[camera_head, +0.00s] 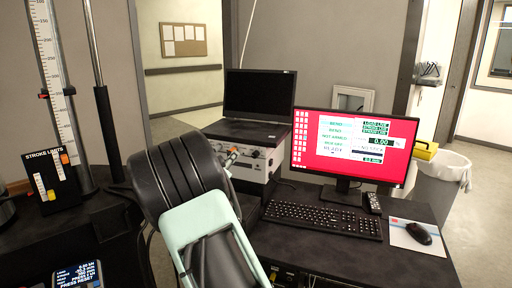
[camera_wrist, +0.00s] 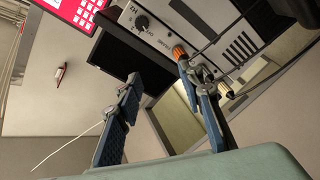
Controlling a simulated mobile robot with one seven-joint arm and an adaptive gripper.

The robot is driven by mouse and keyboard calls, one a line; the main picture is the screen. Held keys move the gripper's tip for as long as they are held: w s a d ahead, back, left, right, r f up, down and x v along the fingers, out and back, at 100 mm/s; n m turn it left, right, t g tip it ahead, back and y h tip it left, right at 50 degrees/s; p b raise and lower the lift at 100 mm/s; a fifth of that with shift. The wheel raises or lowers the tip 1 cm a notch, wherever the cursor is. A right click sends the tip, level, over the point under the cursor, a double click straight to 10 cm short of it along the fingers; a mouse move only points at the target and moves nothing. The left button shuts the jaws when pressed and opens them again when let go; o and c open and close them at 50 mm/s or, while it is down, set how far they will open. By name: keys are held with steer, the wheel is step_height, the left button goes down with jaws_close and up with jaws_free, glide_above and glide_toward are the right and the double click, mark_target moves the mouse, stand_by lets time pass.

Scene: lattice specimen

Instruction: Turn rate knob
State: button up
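A white instrument box (camera_head: 252,172) stands under the dark screen at the back of the desk. Its front panel (camera_wrist: 160,30) fills the top of the wrist view, tilted. The right fingertip appears close to an orange connector (camera_wrist: 179,53); contact cannot be told. In the head view my arm hides most of the gripper.
A red-screened monitor (camera_head: 354,147), keyboard (camera_head: 322,219) and mouse (camera_head: 419,233) occupy the desk's right. A dark screen (camera_head: 259,94) stands on the box. A black cable runs near the orange connector. A stroke limits panel (camera_head: 51,184) and upright scale stand left.

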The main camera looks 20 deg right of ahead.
steer(key=g+h, duration=0.2)
glide_toward(254, 156)
steer(key=shift+m, duration=0.4)
steer(key=x, duration=0.9)
steer(key=shift+w+d+f, duration=0.15)
steer(key=shift+w+d, duration=0.1)
steer(key=shift+d, duration=0.05)
jaws_close()
